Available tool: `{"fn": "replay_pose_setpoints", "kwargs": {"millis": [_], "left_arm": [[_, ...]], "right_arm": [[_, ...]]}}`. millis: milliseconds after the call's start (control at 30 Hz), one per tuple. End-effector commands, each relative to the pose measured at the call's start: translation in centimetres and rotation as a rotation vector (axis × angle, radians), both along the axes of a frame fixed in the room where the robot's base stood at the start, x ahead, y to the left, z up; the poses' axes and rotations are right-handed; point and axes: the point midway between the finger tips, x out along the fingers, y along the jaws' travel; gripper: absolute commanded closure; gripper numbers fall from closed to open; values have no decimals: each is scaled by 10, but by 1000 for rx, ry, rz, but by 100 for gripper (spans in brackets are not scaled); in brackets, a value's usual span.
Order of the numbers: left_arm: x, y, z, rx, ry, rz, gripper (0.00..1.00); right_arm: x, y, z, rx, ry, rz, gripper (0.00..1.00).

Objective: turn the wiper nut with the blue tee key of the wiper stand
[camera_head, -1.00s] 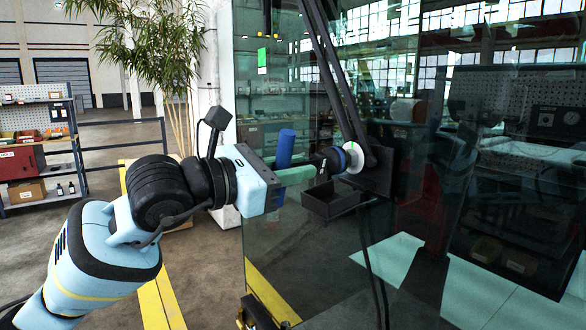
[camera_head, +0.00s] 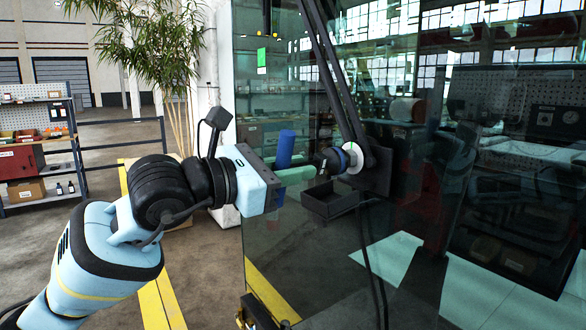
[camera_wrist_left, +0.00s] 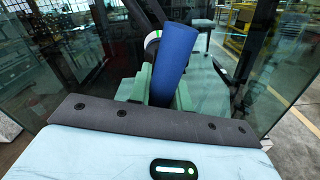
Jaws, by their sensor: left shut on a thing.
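My left gripper (camera_head: 298,174), with green fingers, is shut on the blue tee key (camera_head: 285,147). The key's thick blue bar stands up, slightly tilted, at the fingers; it also shows large in the left wrist view (camera_wrist_left: 174,64). A dark piece (camera_head: 328,162) lies between the fingers and the wiper hub. My right gripper is not in view.
The dark wiper arm (camera_head: 336,80) rises from the hub in front of the large glass pane (camera_head: 290,235). An open black tray (camera_head: 332,201) is just below the hub. A dark cable hangs past it. Shelves (camera_head: 42,150) and a plant stand at the left.

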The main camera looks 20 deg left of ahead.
Motion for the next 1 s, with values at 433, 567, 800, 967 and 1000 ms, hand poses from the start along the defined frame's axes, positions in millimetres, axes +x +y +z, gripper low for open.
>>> {"fn": "replay_pose_setpoints", "kwargs": {"millis": [433, 567, 800, 967, 1000], "left_arm": [[0, 0, 1, -1, -3, 0, 100], [0, 0, 1, 0, -3, 0, 100], [3, -2, 1, -1, -3, 0, 100], [5, -4, 1, -1, -3, 0, 100], [6, -4, 1, -2, -2, 0, 100]], "right_arm": [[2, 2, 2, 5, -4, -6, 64], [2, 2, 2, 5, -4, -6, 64], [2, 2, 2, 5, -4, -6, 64], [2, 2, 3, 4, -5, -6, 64], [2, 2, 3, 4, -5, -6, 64]]}}
